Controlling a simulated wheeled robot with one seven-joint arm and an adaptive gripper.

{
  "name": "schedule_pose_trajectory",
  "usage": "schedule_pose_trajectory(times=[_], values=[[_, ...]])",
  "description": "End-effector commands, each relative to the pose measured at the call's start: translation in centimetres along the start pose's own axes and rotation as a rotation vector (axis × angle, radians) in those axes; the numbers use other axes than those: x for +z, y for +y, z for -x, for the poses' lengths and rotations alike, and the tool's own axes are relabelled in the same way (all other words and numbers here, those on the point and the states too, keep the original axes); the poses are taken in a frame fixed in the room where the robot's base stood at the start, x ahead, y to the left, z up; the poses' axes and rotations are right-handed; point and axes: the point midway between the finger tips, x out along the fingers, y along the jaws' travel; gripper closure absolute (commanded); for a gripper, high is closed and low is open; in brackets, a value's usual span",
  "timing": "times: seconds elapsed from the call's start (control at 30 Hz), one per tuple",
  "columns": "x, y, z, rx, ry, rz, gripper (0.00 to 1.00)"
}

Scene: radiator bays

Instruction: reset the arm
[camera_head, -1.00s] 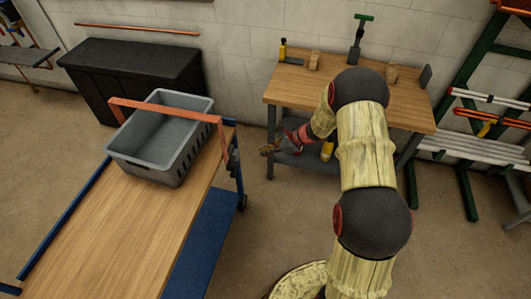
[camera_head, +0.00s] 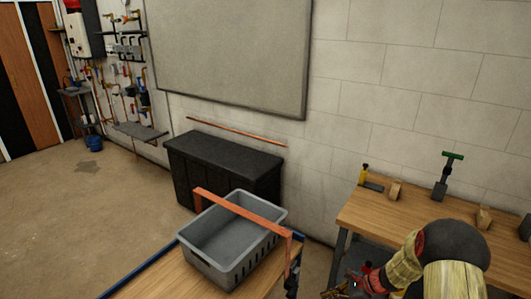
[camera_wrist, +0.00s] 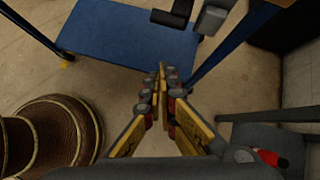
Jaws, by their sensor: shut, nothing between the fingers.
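My gripper shows in the wrist view (camera_wrist: 163,72) with its two yellow and grey fingers together and nothing between them. In the head view my gripper (camera_head: 334,293) is partly cut off at the bottom edge, in front of and below the left end of the wooden workbench (camera_head: 410,220). My arm bends at the lower right of the head view, and most of it is out of frame. In the wrist view a blue panel (camera_wrist: 125,32) lies beyond the fingertips, apart from them.
A black chest (camera_head: 225,160) stands by the wall. Small tools and blocks are on the workbench. Open floor (camera_head: 80,220) lies at the left.

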Motion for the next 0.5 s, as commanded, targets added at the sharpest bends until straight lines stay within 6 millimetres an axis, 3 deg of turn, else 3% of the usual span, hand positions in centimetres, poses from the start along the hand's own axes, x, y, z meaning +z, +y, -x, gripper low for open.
schedule_pose_trajectory(times=[0.1,0.27,0.5], values=[[0.8,3.6,1.9,0.091,0.033,0.179,1.0],[3.1,7.3,5.5,0.192,0.077,0.434,1.0],[7.6,12.5,12.3,0.329,0.163,0.845,1.0]])
